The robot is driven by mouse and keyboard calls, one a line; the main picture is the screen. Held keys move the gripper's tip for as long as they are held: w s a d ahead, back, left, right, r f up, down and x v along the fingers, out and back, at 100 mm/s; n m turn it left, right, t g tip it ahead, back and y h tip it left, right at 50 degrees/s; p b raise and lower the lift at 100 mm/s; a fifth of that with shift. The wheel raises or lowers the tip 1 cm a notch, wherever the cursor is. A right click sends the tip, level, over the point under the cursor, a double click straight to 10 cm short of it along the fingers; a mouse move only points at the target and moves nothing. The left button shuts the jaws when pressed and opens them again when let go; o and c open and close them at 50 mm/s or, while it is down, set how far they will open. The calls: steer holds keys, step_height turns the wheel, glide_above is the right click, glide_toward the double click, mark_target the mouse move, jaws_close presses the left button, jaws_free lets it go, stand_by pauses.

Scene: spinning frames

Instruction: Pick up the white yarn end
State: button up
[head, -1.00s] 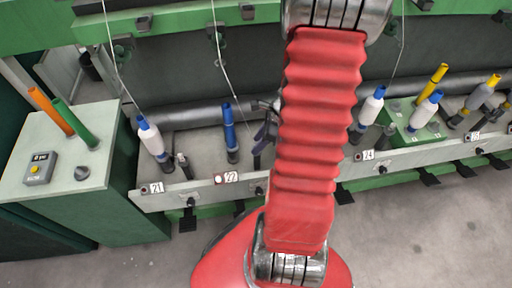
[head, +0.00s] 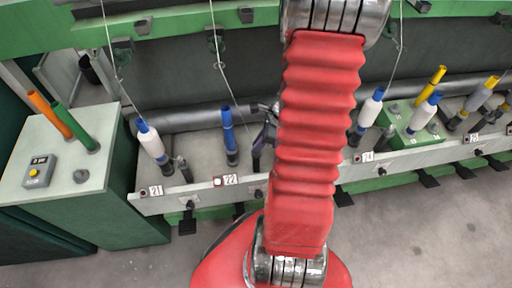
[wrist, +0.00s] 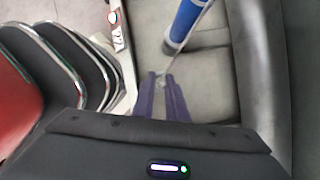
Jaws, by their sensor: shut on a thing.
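The white yarn (head: 221,66) hangs from the upper rail in the head view and runs down at a slant to the right, toward my gripper (head: 261,143). In the wrist view, my gripper (wrist: 161,80) has its two purple fingers close together, shut on the white yarn end (wrist: 163,72). A thin strand runs from the fingertips up toward the blue tube. The blue tube (head: 229,136) stands bare on its spindle at position 22, left of my gripper. It also shows in the wrist view (wrist: 187,24), just beyond the fingertips. My red arm hides part of the machine.
A white bobbin (head: 153,144) stands at position 21, with more bobbins (head: 370,107) on the right. The numbered rail (head: 200,188) runs in front. A side cabinet (head: 105,180) carries orange and green tubes. A grey roller (head: 180,116) lies behind the spindles.

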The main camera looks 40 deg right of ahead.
steer(key=shift+r, duration=0.1)
step_height(320, 180, up, 10)
stand_by(0.6)
steer(key=shift+f, duration=0.2)
stand_by(0.3)
steer(key=shift+f, duration=1.25)
steer(key=shift+f, duration=0.2)
steer(key=shift+f, duration=3.35)
steer(key=o, duration=0.8)
